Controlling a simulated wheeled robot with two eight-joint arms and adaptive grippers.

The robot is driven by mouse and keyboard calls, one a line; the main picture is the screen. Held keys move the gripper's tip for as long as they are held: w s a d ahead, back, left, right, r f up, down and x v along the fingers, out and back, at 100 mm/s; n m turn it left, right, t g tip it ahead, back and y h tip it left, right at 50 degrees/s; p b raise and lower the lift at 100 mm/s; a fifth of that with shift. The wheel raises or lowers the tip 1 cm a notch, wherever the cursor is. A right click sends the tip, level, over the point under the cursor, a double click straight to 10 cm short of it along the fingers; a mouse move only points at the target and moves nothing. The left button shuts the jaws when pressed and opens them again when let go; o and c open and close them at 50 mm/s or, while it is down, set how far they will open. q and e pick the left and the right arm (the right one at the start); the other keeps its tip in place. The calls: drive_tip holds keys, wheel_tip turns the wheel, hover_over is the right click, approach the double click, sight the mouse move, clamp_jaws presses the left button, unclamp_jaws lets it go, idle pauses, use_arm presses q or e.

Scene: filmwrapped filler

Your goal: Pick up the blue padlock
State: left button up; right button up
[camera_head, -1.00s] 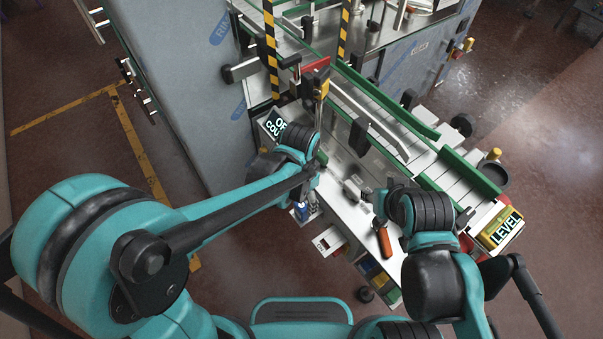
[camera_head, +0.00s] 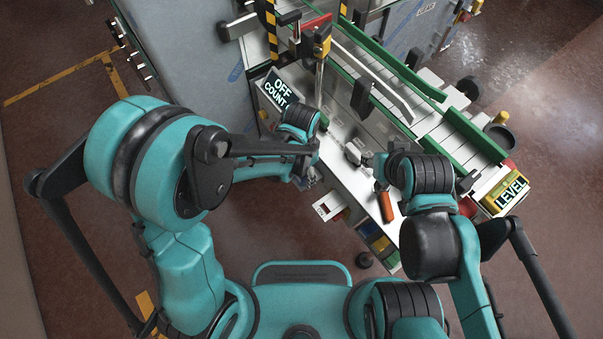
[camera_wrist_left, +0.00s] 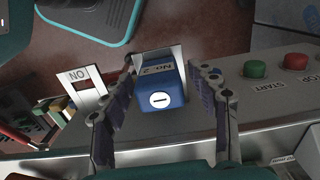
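The blue padlock (camera_wrist_left: 162,84), with a "No. 2" label and a round white slotted face, is at the front edge of the machine's grey ledge in the left wrist view. My left gripper (camera_wrist_left: 162,118) is open, with one finger on each side of the padlock and a visible gap on both sides. In the head view my left gripper (camera_head: 305,177) is over the ledge's near edge and largely hides the padlock.
A tool with an orange handle (camera_head: 387,206) lies near my right wrist. Green START button (camera_wrist_left: 256,68) and a red button (camera_wrist_left: 295,61) sit right of the padlock. A conveyor with green rails (camera_head: 462,134) stands behind.

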use_arm(q)
drive_tip(key=c, duration=1)
drive_tip(key=shift+c, duration=0.2)
